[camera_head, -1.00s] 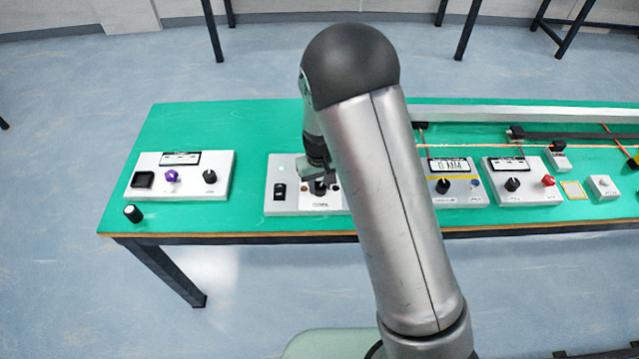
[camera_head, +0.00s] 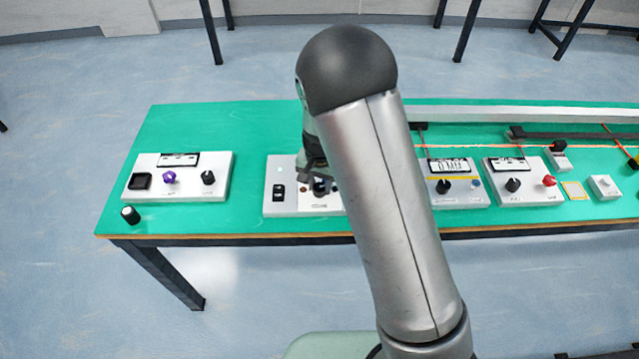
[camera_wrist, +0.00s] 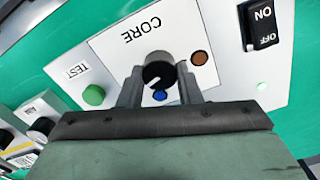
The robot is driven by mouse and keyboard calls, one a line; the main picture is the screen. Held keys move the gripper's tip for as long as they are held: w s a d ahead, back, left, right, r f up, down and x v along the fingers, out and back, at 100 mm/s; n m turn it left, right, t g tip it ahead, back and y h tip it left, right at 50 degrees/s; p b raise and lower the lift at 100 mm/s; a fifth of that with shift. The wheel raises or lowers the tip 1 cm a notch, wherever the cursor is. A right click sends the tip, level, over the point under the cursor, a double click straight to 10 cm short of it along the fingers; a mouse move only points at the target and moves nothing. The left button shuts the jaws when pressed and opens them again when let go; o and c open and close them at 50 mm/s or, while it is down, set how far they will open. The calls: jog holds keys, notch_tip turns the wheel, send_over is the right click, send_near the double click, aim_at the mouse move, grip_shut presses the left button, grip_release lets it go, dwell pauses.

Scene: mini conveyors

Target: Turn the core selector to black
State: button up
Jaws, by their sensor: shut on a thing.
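The core selector is a black knob (camera_wrist: 158,70) with a white pointer line, on a white panel (camera_wrist: 105,45) marked CORE. In the wrist view the line points down and slightly left, near a blue dot (camera_wrist: 160,96). A brown dot (camera_wrist: 200,57) lies to the knob's right. No black dot shows; my gripper covers part of the panel. My gripper (camera_wrist: 160,80) is shut on the knob, one finger on each side. In the head view my gripper (camera_head: 312,178) is at the panel (camera_head: 300,209), partly hidden by my arm.
The panel also carries an ON/OFF rocker switch (camera_wrist: 262,22), a lit green lamp (camera_wrist: 262,87) and a green TEST button (camera_wrist: 93,95). Another control box (camera_head: 220,165) stands to the left. A loose black knob (camera_head: 130,215) is near the table's front left corner. More boxes stand right.

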aim_at(320, 186)
dwell(0.3)
jog(key=o, duration=1)
notch_tip(320, 186, up, 18)
jog(key=shift+f+b, duration=0.25)
jog(key=shift+b, duration=0.1)
jog(key=s+d+n, duration=0.1)
jog(key=s+d, duration=0.3)
jog(key=s, duration=0.4)
jog(key=s+d+n, duration=0.1)
jog(key=s+d, duration=0.4)
jog(key=s, duration=0.3)
jog(key=s+d+r+n, duration=0.1)
jog(key=s+d, duration=0.3)
jog(key=s, duration=0.5)
jog(key=shift+s+d+n, duration=0.1)
jog(key=shift+d+n, duration=0.2)
jog(key=shift+n, duration=0.3)
